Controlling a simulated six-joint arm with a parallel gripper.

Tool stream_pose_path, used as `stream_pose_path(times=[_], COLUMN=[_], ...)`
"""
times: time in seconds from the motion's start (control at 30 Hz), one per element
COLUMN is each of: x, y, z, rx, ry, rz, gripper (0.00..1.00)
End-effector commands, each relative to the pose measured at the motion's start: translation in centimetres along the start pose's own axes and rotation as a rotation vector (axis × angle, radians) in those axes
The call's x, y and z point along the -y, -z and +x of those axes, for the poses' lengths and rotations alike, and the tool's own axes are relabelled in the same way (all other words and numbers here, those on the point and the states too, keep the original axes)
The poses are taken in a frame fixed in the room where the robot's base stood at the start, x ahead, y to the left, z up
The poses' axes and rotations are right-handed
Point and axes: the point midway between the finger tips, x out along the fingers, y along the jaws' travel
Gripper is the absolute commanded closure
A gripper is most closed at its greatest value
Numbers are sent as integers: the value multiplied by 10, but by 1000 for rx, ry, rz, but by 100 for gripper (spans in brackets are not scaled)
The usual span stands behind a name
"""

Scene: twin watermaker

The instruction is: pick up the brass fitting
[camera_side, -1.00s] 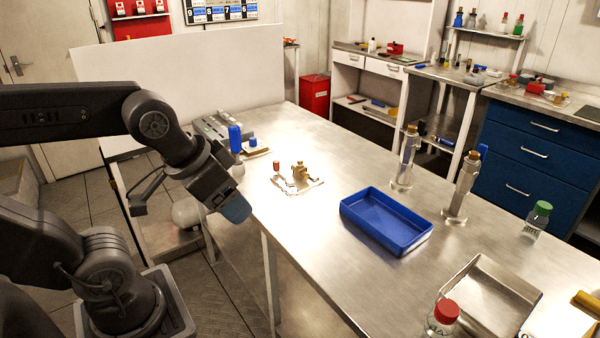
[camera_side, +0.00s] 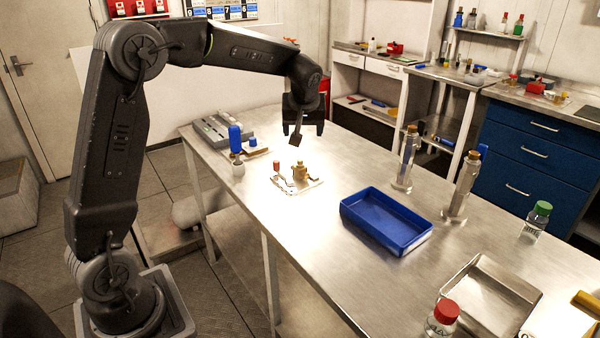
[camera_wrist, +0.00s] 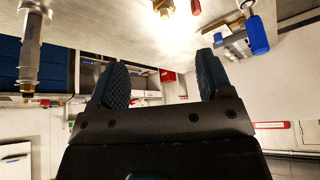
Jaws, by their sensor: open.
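The brass fitting (camera_side: 300,172) stands on a small pale plate (camera_side: 310,187) on the steel bench in the side view. A small red-topped part (camera_side: 276,167) is beside it on the left. My gripper (camera_side: 304,128) is above the bench, above the fitting in the picture and apart from it. In the wrist view the fitting (camera_wrist: 164,7) shows at the top edge, partly cut off and in bright glare. My two fingers (camera_wrist: 162,68) are spread there with nothing between them.
A blue tray (camera_side: 386,221) lies to the right of the fitting, with two upright metal cylinders (camera_side: 405,160) behind it. A metal pan (camera_side: 487,297) and a red-capped jar (camera_side: 442,319) are at the front right.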

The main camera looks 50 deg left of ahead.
Motion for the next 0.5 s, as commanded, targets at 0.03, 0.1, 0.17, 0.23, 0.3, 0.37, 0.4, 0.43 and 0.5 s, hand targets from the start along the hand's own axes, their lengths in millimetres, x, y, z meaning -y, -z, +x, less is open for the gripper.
stream_pose_path(times=[0.03,0.1,0.17,0.23,0.3,0.37,0.4,0.43,0.5], x=[-3,-4,-5,-5,-5,-5,-4,-4,-3], y=[11,23,31,37,41,42,42,42,42], z=[22,44,59,72,80,86,90,94,106], rx=[-2,-13,-22,-30,-35,-36,-37,-36,-35], ry=[26,52,70,83,92,96,97,97,98], rz=[-44,-101,-138,-171,-190,-198,-200,-201,-200], gripper=[27,27,27,27,27,27,27,27,27])
